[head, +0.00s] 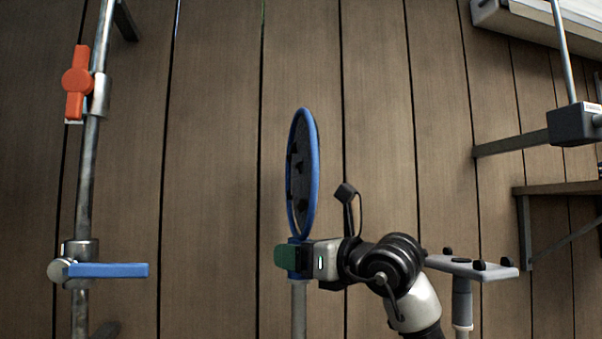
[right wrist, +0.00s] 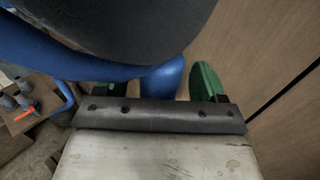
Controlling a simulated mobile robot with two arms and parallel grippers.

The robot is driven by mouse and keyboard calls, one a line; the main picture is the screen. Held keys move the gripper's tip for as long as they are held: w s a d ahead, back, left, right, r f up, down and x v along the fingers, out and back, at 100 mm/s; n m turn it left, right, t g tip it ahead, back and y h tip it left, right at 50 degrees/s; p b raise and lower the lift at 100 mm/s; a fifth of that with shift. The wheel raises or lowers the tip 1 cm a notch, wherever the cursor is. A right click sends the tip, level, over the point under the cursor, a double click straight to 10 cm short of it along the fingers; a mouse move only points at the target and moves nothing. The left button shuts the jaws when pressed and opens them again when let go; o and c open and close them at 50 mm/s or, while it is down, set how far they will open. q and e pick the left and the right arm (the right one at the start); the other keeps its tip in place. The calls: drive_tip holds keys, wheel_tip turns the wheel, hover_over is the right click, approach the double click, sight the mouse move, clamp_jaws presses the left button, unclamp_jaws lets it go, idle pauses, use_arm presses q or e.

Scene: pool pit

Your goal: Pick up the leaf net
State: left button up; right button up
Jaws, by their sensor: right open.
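The leaf net (head: 303,172) has a blue oval hoop with dark mesh and stands upright in the middle of the head view, seen nearly edge-on. Its pale pole (head: 299,308) runs down from the hoop out of the picture. My right gripper (head: 290,258) has green finger pads and is at the net's neck, just below the hoop. In the right wrist view, the blue neck (right wrist: 165,78) lies between the two green pads of my right gripper (right wrist: 152,88), nearer the right pad. The jaws are open around it. My left gripper is out of view.
A metal pipe (head: 86,190) with an orange valve handle (head: 76,82) and a blue valve handle (head: 108,270) stands at the left. A plank wall (head: 215,130) is behind. A bracketed shelf (head: 560,188) and a grey box on a rod (head: 574,124) are at the right.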

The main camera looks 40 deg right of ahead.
sight(300, 194)
drive_tip(key=shift+w+a, duration=0.15)
drive_tip(key=shift+w, duration=0.9)
drive_tip(key=shift+s, duration=0.1)
drive_tip(key=c, duration=1.1)
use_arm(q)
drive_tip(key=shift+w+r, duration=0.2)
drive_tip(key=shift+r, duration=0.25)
use_arm(e)
drive_tip(key=shift+r, duration=0.15)
use_arm(q)
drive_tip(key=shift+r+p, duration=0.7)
drive_tip(key=shift+p, duration=0.15)
use_arm(e)
drive_tip(key=shift+r, duration=4.9)
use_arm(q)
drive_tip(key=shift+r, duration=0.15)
